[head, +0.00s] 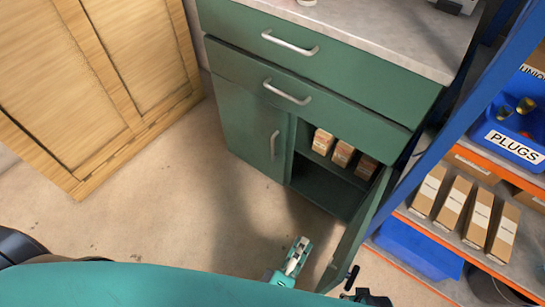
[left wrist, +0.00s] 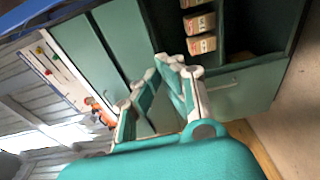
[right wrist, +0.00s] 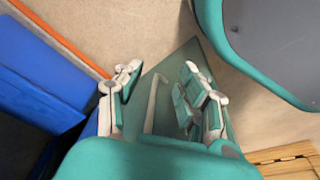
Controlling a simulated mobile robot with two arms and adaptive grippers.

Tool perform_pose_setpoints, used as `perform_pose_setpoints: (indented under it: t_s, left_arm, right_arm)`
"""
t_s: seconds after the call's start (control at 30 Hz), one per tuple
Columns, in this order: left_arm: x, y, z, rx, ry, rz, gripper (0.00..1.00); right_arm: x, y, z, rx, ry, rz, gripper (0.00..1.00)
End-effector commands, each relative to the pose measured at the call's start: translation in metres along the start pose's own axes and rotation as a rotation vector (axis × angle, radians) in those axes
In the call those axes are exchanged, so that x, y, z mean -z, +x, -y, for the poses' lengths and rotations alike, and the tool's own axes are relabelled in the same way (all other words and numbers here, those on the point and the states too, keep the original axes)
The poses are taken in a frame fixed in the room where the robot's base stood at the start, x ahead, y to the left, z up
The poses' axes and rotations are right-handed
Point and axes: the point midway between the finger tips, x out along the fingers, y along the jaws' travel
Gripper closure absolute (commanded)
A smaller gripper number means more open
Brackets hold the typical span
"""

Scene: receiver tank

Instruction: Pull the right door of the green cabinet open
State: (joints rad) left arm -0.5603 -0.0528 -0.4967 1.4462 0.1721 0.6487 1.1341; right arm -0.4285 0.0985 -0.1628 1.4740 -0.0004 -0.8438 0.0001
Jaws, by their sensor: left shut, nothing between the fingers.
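The green cabinet (head: 310,82) has two drawers above two doors. Its left door (head: 245,125) is closed, with a vertical handle (head: 274,144). Its right door (head: 357,232) stands wide open, swung out toward me, showing the dark inside. My left gripper (head: 300,246) is shut and empty, in front of the opening and left of the open door; its fingers also show in the left wrist view (left wrist: 158,65). My right gripper (right wrist: 160,70) is open at the door's outer side. The door's pale handle (right wrist: 152,104) appears between its fingers; contact cannot be told.
Small cartons (head: 342,153) sit on the cabinet's inner shelf. At right, a blue-post rack with orange edges holds cartons (head: 454,207) and a blue PLUGS bin (head: 515,138), close to the open door. A wooden crate (head: 100,80) stands at left. The floor (head: 200,200) between is clear.

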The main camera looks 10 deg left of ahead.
Motion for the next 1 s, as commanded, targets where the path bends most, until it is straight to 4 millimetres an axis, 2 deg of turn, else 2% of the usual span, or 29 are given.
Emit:
perform_pose_setpoints:
  t_s: [0.27, 0.37, 0.47, 0.8, 1.0]
  left_arm:
    - [0.000, -0.001, 0.000, 0.001, 0.000, 0.001, 1.00]
    - [0.000, -0.008, 0.001, 0.003, 0.000, 0.001, 1.00]
    - [0.000, -0.022, 0.001, 0.004, 0.001, 0.002, 1.00]
    - [0.000, -0.093, 0.001, 0.004, -0.001, 0.002, 1.00]
    - [0.000, -0.116, 0.000, 0.001, 0.000, 0.001, 1.00]
  right_arm:
    - [0.000, 0.000, 0.001, 0.001, 0.000, 0.001, 0.60]
    - [0.000, 0.000, 0.001, 0.002, 0.000, 0.001, 0.60]
    - [0.000, 0.000, 0.001, 0.001, 0.000, 0.001, 0.60]
    - [0.000, 0.000, 0.000, 0.001, 0.000, 0.001, 0.60]
    - [0.000, 0.000, 0.000, 0.001, 0.000, 0.001, 0.60]
